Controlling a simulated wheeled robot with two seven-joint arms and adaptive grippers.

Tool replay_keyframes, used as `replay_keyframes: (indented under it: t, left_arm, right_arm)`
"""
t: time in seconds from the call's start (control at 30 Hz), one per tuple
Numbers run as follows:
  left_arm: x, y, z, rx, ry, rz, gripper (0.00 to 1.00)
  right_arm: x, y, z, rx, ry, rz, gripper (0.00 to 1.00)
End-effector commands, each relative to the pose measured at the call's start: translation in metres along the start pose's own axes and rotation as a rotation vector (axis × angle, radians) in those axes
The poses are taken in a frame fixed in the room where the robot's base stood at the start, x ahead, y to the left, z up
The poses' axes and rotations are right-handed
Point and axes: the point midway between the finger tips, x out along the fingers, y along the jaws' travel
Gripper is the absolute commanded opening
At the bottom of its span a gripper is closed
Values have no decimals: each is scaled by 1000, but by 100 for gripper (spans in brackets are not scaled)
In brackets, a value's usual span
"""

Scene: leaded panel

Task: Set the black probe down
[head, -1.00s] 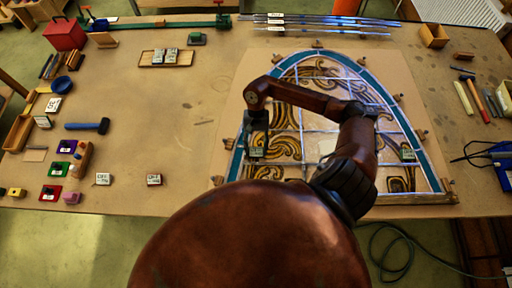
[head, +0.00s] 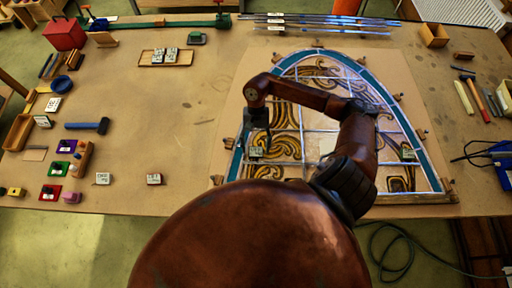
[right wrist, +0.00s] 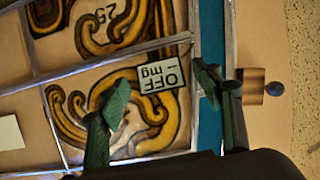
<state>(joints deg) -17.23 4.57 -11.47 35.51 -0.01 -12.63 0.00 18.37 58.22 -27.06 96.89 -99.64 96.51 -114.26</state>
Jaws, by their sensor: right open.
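A small piece with a pale face reading "OFF – mg" (right wrist: 161,78) lies over the amber-swirled glass of the leaded panel (right wrist: 212,30). It also shows in the head view as a small labelled square (head: 256,152) at the panel's lower left. I cannot make out a separate black probe body there. My right gripper (right wrist: 160,88) is open, with one green-padded finger on each side of that piece and apart from it. In the head view the right gripper (head: 260,143) points down over the panel's left part. My left gripper is out of view.
Wooden blocks (head: 421,134) line the panel's edge. A second small labelled piece (head: 408,154) sits at the panel's right. The board between hammer and panel is mostly clear.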

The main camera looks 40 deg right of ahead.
Motion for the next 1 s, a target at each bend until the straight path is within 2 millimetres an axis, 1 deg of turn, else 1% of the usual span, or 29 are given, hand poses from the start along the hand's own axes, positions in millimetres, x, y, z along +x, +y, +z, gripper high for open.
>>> replay_keyframes:
  t: [0.03, 0.3, 0.4, 0.5, 0.6, 0.7, 1.0]
  left_arm:
    - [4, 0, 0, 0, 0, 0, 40]
    - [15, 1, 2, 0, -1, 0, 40]
    - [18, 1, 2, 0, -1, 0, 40]
    - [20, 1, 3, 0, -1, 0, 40]
    - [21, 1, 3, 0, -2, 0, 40]
    - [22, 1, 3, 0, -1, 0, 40]
    - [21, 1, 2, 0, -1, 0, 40]
  right_arm:
    - [-8, 0, -3, -1, 7, -1, 60]
    - [-66, 0, -3, 0, 6, -1, 60]
    - [-84, 0, -2, 0, 6, 0, 60]
    - [-98, 0, -2, 0, 4, 0, 60]
    - [-106, 0, -1, 1, 3, 1, 60]
    - [-110, 0, -1, 1, 2, 0, 60]
    - [-111, 0, 0, 0, 3, 1, 60]
